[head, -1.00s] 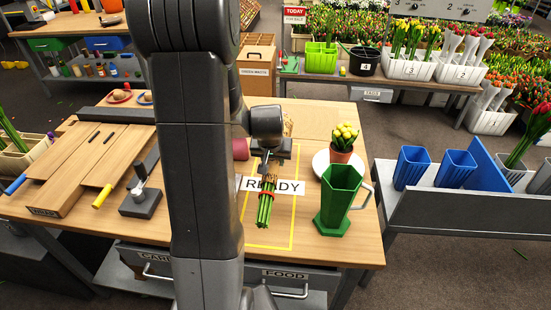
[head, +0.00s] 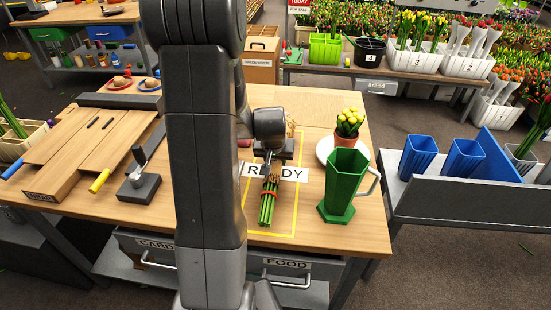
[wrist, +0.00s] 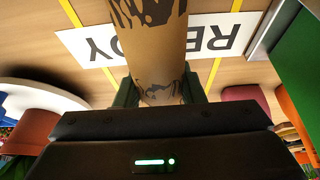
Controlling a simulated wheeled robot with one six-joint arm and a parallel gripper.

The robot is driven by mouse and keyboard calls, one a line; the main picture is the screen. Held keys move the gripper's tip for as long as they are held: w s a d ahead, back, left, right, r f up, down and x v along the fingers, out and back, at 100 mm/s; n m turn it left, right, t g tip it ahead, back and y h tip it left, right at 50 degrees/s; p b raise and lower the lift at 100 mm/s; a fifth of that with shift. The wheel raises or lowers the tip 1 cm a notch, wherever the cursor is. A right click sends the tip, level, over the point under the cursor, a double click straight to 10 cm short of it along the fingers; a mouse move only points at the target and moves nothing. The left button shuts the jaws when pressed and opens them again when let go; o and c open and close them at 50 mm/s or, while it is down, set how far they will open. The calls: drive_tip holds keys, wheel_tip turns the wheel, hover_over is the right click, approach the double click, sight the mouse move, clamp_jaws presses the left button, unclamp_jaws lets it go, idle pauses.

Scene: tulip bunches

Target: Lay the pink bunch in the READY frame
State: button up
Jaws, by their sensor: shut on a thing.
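My gripper (head: 271,163) is shut on a bunch wrapped in brown paper, over the READY frame. Its green stems (head: 267,208), tied with a red band, point toward the near edge of the table. In the wrist view the patterned paper wrap (wrist: 155,45) sits between the fingers (wrist: 160,92). The flower heads are hidden, so I cannot tell their colour. The READY frame is a yellow outline (head: 297,208) with a white READY label (head: 293,174), partly covered by the bunch. I cannot tell whether the bunch touches the table.
A green jug (head: 344,180) stands just right of the frame. Behind it a pot of yellow flowers (head: 349,123) stands on a white plate (head: 324,149). A lever device (head: 138,188) and a wooden board (head: 70,160) are on the left.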

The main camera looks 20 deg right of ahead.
drive_tip(key=o, duration=1.2)
drive_tip(key=shift+r, duration=0.1)
drive_tip(key=v, duration=1.3)
drive_tip(key=shift+s+a+r, duration=0.1)
drive_tip(key=shift+r, duration=0.3)
drive_tip(key=shift+f, duration=0.15)
